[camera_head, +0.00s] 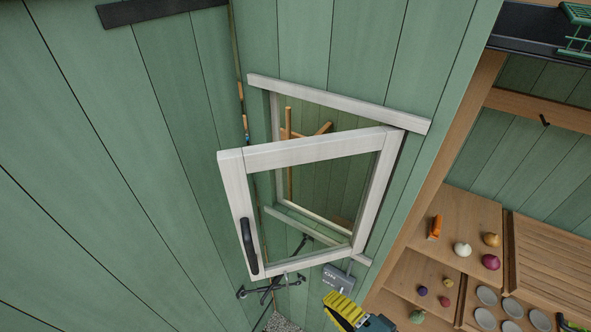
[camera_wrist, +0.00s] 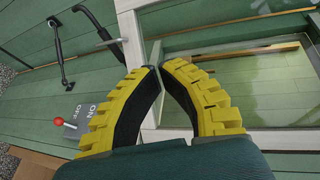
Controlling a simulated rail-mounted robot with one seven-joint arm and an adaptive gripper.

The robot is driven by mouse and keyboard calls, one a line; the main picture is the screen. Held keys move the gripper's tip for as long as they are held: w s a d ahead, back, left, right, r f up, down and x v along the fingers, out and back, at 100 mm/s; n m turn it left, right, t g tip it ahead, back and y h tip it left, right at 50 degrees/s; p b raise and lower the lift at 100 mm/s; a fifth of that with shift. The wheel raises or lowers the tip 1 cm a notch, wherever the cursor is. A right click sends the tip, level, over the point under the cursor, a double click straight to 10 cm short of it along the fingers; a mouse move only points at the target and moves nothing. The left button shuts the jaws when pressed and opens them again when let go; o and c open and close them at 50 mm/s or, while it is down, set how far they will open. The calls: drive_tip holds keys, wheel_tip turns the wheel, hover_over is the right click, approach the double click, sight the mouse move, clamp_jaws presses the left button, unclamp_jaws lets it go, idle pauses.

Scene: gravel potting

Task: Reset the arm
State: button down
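My gripper (camera_head: 343,308) shows at the bottom of the head view, with yellow ribbed fingers. In the wrist view my gripper (camera_wrist: 158,69) has its two fingertips together, with nothing held between them; the fingers part towards their base. In the head view it is just below a grey ON/OFF switch plate (camera_head: 338,277). In the wrist view the plate (camera_wrist: 76,130) with a red-knobbed lever (camera_wrist: 59,121) is to the left of the fingers. The rest of my arm is out of view.
A white-framed window (camera_head: 236,190) with a black handle (camera_head: 248,246) stands ajar on the green plank wall. A wooden shelf unit (camera_head: 466,208) with vegetables and several pale round cups (camera_head: 486,296) is at the right.

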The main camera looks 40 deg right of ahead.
drive_tip(key=w+a+r+n+y, duration=0.1)
drive_tip(key=w+a+r+n, duration=0.1)
drive_tip(key=w+r, duration=0.1)
drive_tip(key=w+a+r+n+y, duration=0.1)
drive_tip(key=w+a+r+n, duration=0.1)
drive_tip(key=w+a+r, duration=0.1)
drive_tip(key=w+a+r+n+t, duration=0.1)
drive_tip(key=w+a+r+n, duration=0.1)
drive_tip(key=w+r, duration=0.1)
drive_tip(key=shift+a+r+y, duration=0.35)
drive_tip(key=shift+r+y, duration=0.05)
drive_tip(key=shift+r, duration=0.05)
drive_tip(key=w+a+r+n+t+y, duration=0.1)
drive_tip(key=w+a+r+n+t, duration=0.1)
drive_tip(key=a+r+n, duration=0.6)
drive_tip(key=w+a+r+n+t+y, duration=0.15)
drive_tip(key=a+r, duration=0.45)
drive_tip(key=r, duration=0.6)
drive_tip(key=s+d+r+n+t+h, duration=0.2)
drive_tip(key=s+d+r+h, duration=0.2)
drive_tip(key=d+r+h, duration=0.1)
wheel_tip(320, 180, up, 2)
drive_tip(key=shift+s+d+r+n+t+h, duration=0.15)
drive_tip(key=shift+s+n+t+h, duration=0.1)
drive_tip(key=shift+n+t+h, duration=0.15)
